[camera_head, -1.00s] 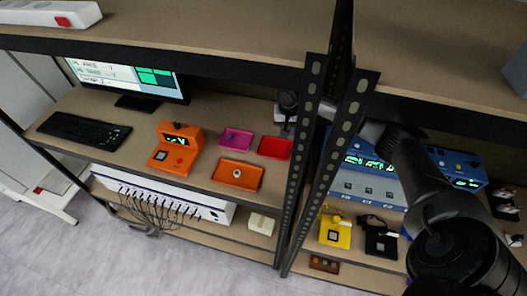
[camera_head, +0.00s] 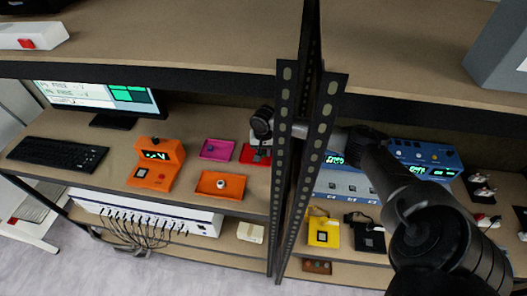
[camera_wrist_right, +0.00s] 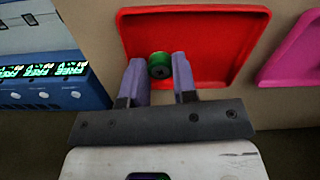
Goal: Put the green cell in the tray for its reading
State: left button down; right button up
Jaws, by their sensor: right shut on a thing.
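The green cell (camera_wrist_right: 159,65) is a small green cylinder with a dark end. My right gripper (camera_wrist_right: 159,75) is shut on it, with a purple finger on each side. In the right wrist view the cell shows in front of the red tray (camera_wrist_right: 215,22); I cannot tell whether it touches the tray. In the head view my right gripper (camera_head: 260,155) partly covers the red tray (camera_head: 246,153), and the cell itself cannot be made out. My left gripper is not in view.
The magenta tray (camera_head: 225,144) holds a small purple piece. Perforated shelf posts (camera_head: 283,165) rise close to my right arm. An upper shelf (camera_head: 180,60) hangs above.

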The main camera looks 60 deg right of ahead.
aim_at(263, 153)
jog(key=shift+f, duration=0.2)
jog(key=o, duration=0.5)
jog(key=shift+f, duration=0.1)
jog(key=shift+c, duration=0.2)
jog(key=shift+r, duration=0.3)
notch_tip(263, 153, up, 12)
jog(key=shift+f, duration=0.15)
dwell(0.4)
